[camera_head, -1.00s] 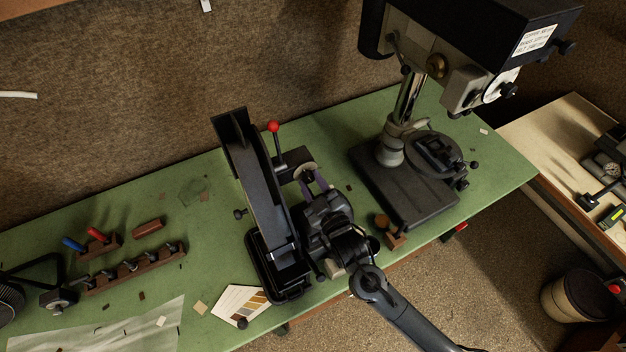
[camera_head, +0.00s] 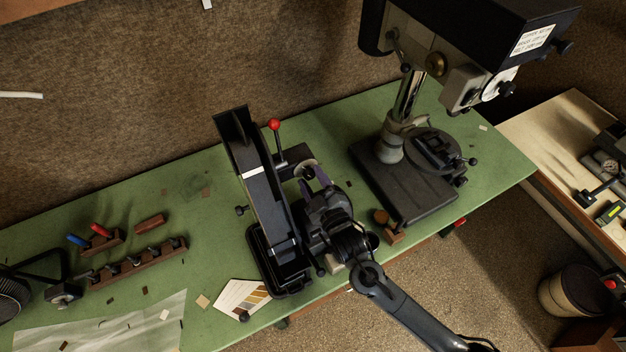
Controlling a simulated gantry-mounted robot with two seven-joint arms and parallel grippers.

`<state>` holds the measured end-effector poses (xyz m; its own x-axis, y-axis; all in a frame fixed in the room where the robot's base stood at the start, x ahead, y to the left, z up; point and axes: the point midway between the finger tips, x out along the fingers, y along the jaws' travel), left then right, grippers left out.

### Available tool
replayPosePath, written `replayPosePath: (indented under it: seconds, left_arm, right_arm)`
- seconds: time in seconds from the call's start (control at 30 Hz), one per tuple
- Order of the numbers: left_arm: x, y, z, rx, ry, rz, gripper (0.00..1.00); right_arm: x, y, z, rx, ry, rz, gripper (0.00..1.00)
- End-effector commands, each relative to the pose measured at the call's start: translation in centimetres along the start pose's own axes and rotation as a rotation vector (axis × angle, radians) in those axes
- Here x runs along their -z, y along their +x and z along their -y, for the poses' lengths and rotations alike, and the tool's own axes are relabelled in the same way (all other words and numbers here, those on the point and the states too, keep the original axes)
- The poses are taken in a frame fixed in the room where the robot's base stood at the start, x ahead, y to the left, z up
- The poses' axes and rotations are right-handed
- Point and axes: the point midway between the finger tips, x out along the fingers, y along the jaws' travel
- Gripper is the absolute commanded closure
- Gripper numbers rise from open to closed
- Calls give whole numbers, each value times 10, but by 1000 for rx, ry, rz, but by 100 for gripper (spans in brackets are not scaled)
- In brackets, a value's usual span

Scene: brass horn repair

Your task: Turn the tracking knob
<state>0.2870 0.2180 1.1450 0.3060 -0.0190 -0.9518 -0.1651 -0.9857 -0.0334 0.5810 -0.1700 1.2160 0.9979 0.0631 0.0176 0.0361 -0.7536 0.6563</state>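The black belt sander (camera_head: 262,190) stands on the green bench with its long belt face tilted up. A pale round disc (camera_head: 306,167) shows on its right side, beside a lever with a red ball (camera_head: 274,125). A small dark knob (camera_head: 241,210) sticks out on its left side. I cannot tell which part is the tracking knob. My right gripper (camera_head: 313,178) reaches in from the lower right, its purple fingertips apart and close to the disc. Whether they touch or clasp a part there is hidden. My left gripper is not in view.
A drill press (camera_head: 405,185) stands close on the right. A wooden tool rack (camera_head: 135,265) and a colour card (camera_head: 243,300) lie to the left on the green bench (camera_head: 205,245). A side table (camera_head: 560,130) and a bin (camera_head: 570,292) are at far right.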

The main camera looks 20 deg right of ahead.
Motion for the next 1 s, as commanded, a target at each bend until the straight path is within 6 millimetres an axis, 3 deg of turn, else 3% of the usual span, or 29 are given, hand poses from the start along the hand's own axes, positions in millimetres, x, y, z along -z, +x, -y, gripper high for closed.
replayPosePath:
  seconds: [0.07,0.47,1.0]
  left_arm:
    - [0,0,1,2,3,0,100]
    - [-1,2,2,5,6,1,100]
    - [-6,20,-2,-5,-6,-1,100]
  right_arm:
    - [0,0,0,0,0,0,39]
    - [-1,-6,1,1,1,0,39]
    - [-2,-88,2,2,1,1,39]
